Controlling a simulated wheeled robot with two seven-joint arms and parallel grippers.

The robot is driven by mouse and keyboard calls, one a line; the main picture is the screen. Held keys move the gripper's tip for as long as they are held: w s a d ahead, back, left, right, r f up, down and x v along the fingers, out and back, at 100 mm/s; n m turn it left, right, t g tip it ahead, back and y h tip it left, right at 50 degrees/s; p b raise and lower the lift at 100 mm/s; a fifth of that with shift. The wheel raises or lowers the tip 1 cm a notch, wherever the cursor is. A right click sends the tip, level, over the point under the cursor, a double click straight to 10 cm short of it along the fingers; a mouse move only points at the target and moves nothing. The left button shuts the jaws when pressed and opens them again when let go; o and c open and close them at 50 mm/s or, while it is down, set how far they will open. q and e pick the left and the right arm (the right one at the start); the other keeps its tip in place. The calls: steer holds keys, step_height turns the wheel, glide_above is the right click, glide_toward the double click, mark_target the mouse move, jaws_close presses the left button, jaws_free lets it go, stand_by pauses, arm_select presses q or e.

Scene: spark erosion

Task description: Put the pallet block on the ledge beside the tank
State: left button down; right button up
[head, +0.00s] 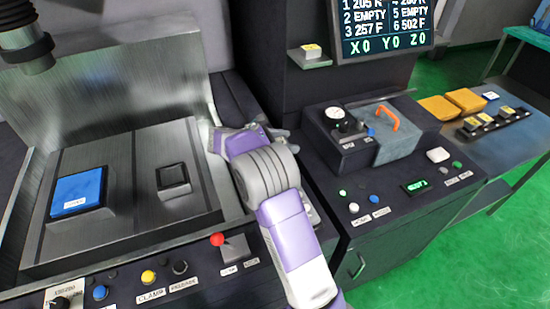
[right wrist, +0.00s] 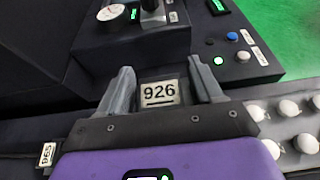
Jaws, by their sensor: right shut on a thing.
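My right gripper (right wrist: 162,82) is shut on a dark block with a white label reading 926 (right wrist: 160,93), which I take to be the pallet block. The label faces the camera between the two grey fingers; most of the block is hidden. In the head view my right gripper (head: 246,136) is over the dark ledge (head: 234,98) along the right side of the metal tank (head: 120,155). My wrist hides the block there. I cannot tell whether the block touches the ledge. My left gripper is not in view.
In the tank are a blue-topped block (head: 78,192) and a dark square fitting (head: 173,179). A red-knobbed lever (head: 217,239) stands at the tank's front right. Right of my arm is a console with a gauge (head: 333,113) and an orange-handled lid (head: 400,135). A dark cylinder (head: 25,45) hangs top left.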

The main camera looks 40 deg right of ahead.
step_height(320, 180, down, 8)
steer(key=shift+w+f+b, duration=0.1)
steer(key=shift+b, duration=0.95)
steer(key=o, duration=1.2)
steer(key=shift+f, duration=0.1)
steer(key=shift+c, duration=0.2)
steer(key=shift+a+r, duration=0.25)
steer(key=p+v, duration=0.2)
steer(key=v, duration=0.9)
steer(key=shift+a+r, duration=0.1)
steer(key=shift+a, duration=0.15)
